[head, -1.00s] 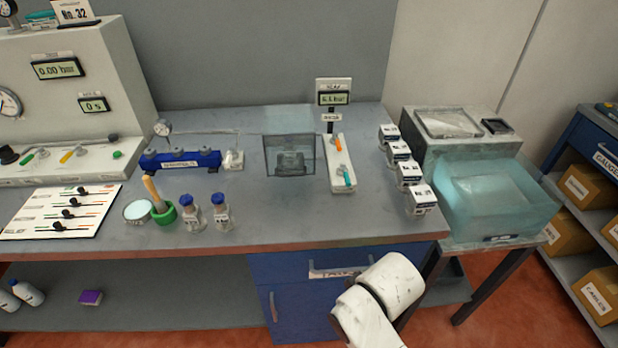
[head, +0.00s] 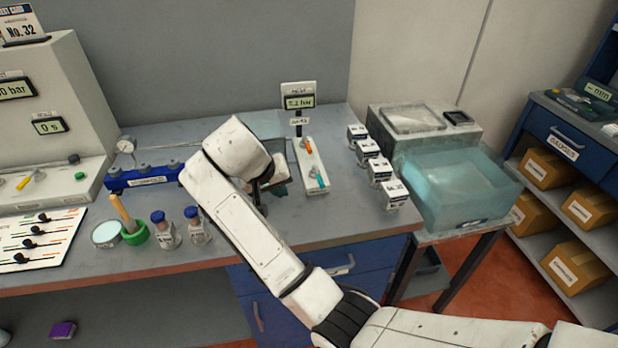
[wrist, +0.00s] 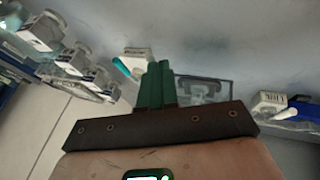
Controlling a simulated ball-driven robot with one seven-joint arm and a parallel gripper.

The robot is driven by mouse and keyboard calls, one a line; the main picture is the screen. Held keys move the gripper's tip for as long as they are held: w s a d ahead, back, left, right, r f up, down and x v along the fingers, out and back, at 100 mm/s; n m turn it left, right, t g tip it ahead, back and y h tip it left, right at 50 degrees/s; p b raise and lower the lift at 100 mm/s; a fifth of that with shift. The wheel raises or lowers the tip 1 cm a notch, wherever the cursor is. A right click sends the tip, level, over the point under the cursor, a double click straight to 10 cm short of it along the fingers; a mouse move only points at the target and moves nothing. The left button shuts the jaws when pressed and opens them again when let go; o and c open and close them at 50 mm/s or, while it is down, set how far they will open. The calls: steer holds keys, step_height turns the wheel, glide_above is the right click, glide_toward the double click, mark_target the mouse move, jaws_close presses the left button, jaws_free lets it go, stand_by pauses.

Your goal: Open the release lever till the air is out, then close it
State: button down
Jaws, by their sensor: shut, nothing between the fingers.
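A white valve block (head: 309,160) stands on the bench, right of my gripper. It carries an orange lever (head: 308,146) at the back and a teal lever (head: 319,178) at the front; I cannot tell from labels which is the release lever. A small display (head: 299,102) behind the block reads in bar, its digits blurred. My gripper (wrist: 156,85) has green fingers, shut and empty. In the wrist view the teal lever (wrist: 121,66) and the block (wrist: 137,53) lie just beyond and left of the fingers, apart from them. My arm partly hides the gripper in the head view.
A blue manifold (head: 140,177), jars and a green mortar (head: 135,233) are to the left.

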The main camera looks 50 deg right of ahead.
mark_target(318, 176)
step_height(318, 176, up, 5)
steer(key=w+d+m+g+h, duration=0.1)
steer(key=w, duration=0.1)
steer(key=shift+w+d+r+m, duration=0.15)
steer(key=shift+w+d+m, duration=0.05)
steer(key=shift+d+m, duration=0.1)
steer(key=x, duration=0.4)
steer(key=s+d+p+x, duration=0.1)
steer(key=x, duration=0.2)
steer(key=r+p+x, duration=0.1)
steer(key=x, duration=0.3)
steer(key=shift+s+d+f, duration=0.3)
steer(key=shift+s+d, duration=0.1)
steer(key=shift+d, duration=0.05)
steer(key=shift+s+d+f, duration=0.2)
steer(key=shift+s+d, duration=0.05)
steer(key=shift+d, duration=0.15)
